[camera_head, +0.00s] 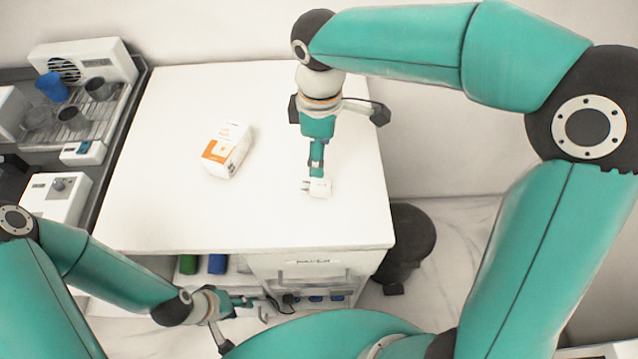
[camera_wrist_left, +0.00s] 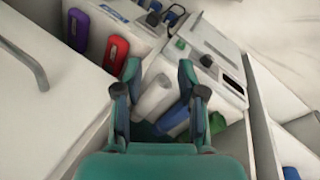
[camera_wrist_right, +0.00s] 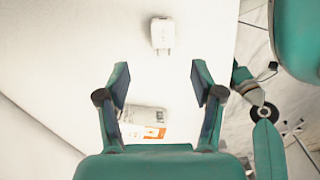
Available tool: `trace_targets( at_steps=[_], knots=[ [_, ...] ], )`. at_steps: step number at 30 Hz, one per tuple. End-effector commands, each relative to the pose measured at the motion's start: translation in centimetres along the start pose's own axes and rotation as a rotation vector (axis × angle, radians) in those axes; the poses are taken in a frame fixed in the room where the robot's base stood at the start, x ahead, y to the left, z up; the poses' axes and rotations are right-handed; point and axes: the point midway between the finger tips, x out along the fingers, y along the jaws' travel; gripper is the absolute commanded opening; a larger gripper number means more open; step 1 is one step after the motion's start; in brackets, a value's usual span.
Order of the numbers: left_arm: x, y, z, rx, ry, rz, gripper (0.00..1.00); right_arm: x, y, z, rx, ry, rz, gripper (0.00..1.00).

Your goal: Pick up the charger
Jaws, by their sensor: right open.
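The charger (camera_head: 319,188) is a small white block with two prongs, lying on the white tabletop near its right side. It also shows in the right wrist view (camera_wrist_right: 161,34), beyond the fingertips with its prongs toward the gripper. My right gripper (camera_head: 316,168) is above the table right by the charger, pointing down at it. Its fingers are open and empty in the right wrist view (camera_wrist_right: 161,82). My left gripper (camera_head: 262,302) is low in front of the cabinet. In the left wrist view (camera_wrist_left: 160,78) it is open, with nothing held between its fingertips.
A white and orange box (camera_head: 228,150) lies left of the charger on the table (camera_head: 160,215). A dark rack with cups and a blue cup (camera_head: 52,87) stands at the left. A drawer (camera_head: 312,264) is below the tabletop. A black bin (camera_head: 408,240) stands at the right.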

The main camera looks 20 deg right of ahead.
Motion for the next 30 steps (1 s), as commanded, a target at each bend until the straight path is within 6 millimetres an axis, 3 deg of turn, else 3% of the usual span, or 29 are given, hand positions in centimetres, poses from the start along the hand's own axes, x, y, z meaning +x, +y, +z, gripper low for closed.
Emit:
trace_targets(
  at_steps=[6,14,24,30],
  knots=[
    [-0.1,0.0,0.0,0.0,0.001,0.0,0.4,3.9,0.0,0.0,0.001,-0.002,-0.002,0.67],
    [-0.3,0.1,0.0,0.0,0.001,0.0,0.4,5.5,-0.1,0.1,0.001,-0.001,-0.001,0.67],
    [-1.0,0.4,0.0,0.0,0.001,0.0,0.4,9.7,-0.4,0.3,0.001,-0.001,-0.002,0.67],
    [-1.0,0.4,0.0,0.0,0.001,0.0,0.4,10.1,-0.4,0.3,0.001,0.0,0.0,0.67]
  ],
)
